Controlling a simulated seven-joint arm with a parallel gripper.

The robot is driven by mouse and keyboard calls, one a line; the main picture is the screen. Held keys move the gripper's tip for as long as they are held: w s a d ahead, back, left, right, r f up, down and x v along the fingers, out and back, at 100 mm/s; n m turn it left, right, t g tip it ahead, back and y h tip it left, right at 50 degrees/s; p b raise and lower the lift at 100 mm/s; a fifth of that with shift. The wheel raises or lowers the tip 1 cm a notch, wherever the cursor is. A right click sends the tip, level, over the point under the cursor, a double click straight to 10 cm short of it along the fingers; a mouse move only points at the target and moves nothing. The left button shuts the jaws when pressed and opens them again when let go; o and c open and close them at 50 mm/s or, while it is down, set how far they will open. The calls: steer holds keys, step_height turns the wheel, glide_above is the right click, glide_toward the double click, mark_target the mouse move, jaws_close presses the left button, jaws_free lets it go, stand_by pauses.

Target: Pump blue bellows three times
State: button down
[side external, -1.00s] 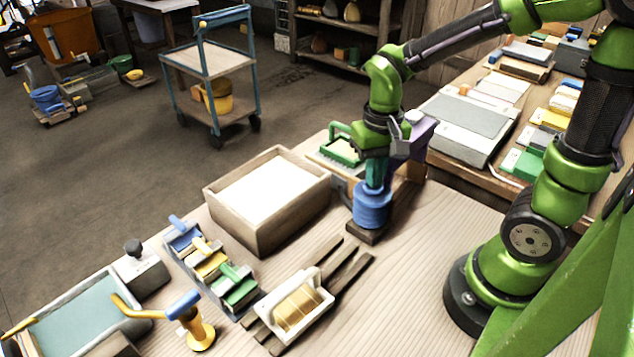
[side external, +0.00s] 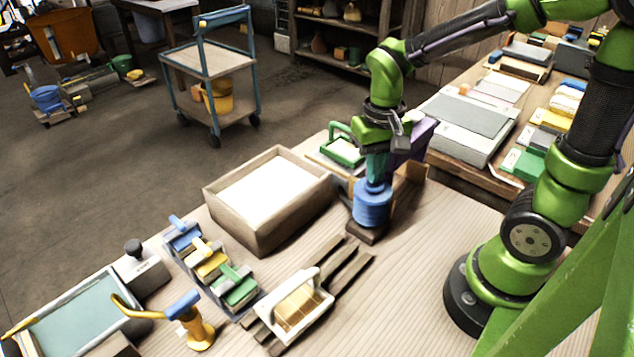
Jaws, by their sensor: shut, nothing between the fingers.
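The blue bellows (side external: 372,208) stand upright on a dark wooden base on the workbench, right of the wooden tray. My gripper (side external: 375,178) points down at the top of the bellows, its teal fingers shut with nothing between them. The fingertips appear to be at or very near the bellows' top; I cannot tell for sure whether they touch. The ribbed blue body shows below them, and I cannot tell how far it is compressed.
A purple part (side external: 412,140) stands close behind my gripper. A wooden tray with white filling (side external: 228,222) and a green-handled tool (side external: 343,150) are to the left. A white-handled mould (side external: 296,306) lies on dark slats in front. Bare bench is on the right (side external: 425,245).

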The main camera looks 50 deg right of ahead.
stand_by(0.3)
steer(key=shift+f, duration=0.95)
steer(key=shift+r, duration=1.05)
steer(key=shift+r, duration=2.9)
steer(key=shift+w, duration=0.1)
